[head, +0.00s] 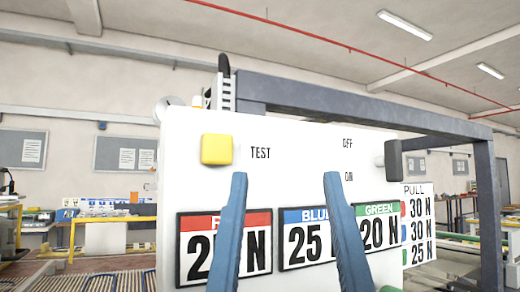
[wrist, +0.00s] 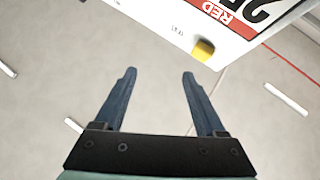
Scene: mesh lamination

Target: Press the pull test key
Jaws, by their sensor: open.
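The pull test key is a yellow square button (head: 217,149) with the word TEST beside it, on the upper left of a white panel (head: 300,150). It also shows in the wrist view (wrist: 203,50) near the panel's edge. My gripper (head: 282,178) is open and empty, its two blue fingers pointing up in front of the panel. In the head view the fingers stand to the right of and below the yellow key. In the wrist view the gripper (wrist: 159,72) shows apart from the key, which lies beyond the right fingertip.
The panel bears a red 25 N plate, a blue 25 N plate (head: 305,238) and a green 20 N plate (head: 380,228). A dark switch (head: 393,154) sits at its right by OFF and ON. A grey frame (head: 370,105) stands behind. A PULL sign (head: 417,225) is at the right.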

